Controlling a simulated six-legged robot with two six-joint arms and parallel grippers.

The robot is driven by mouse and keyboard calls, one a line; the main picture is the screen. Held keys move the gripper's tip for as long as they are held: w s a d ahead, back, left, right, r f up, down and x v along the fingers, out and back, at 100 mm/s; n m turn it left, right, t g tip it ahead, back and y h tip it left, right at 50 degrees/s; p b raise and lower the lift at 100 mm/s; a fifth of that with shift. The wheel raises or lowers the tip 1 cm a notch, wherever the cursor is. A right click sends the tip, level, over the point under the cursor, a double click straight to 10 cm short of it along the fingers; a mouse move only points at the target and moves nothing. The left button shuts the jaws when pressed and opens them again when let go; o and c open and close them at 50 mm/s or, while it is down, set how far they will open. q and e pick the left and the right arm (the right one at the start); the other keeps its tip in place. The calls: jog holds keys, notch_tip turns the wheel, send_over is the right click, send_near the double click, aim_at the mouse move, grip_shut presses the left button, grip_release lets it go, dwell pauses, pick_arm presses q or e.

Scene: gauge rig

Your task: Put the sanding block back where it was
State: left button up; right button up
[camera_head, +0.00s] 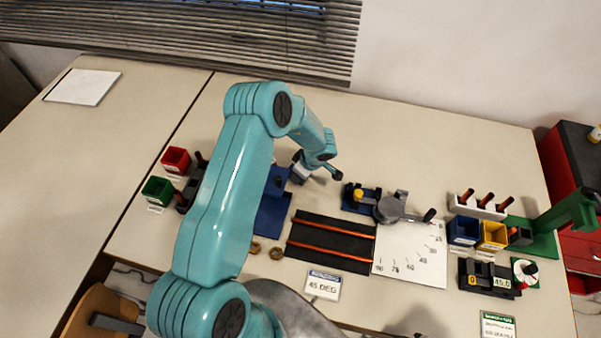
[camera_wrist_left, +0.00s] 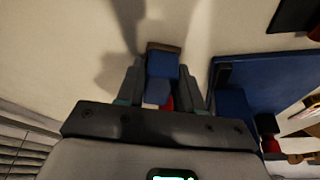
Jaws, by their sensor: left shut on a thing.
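The sanding block, a blue block with a brown edge (camera_wrist_left: 163,66), sits between the fingers of my left gripper (camera_wrist_left: 164,82) in the left wrist view. The gripper is shut on it. A small red part shows behind it, mostly hidden. The block appears held over bare bench, with a shadow beside it. In the head view my left wrist (camera_head: 317,152) is left of the bench's middle, just behind the blue fixture (camera_head: 271,216); the block cannot be made out there. The fixture's blue plate (camera_wrist_left: 275,82) is at the right in the wrist view. My right gripper is not in view.
Red (camera_head: 176,159) and green (camera_head: 157,190) bins stand left of my arm. A black mat (camera_head: 331,239) with orange rods and a white angle sheet (camera_head: 410,252) lie to the right. A green stand (camera_head: 541,236) is at far right. The rear bench is clear.

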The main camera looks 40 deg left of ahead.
pick_arm(q)
jog(key=shift+f, duration=0.15)
jog(key=o, duration=1.1)
jog(key=shift+w, duration=0.15)
jog(key=b+v, duration=0.1)
jog(key=v, duration=1.1)
jog(key=shift+r, duration=0.2)
jog(key=shift+f, duration=0.1)
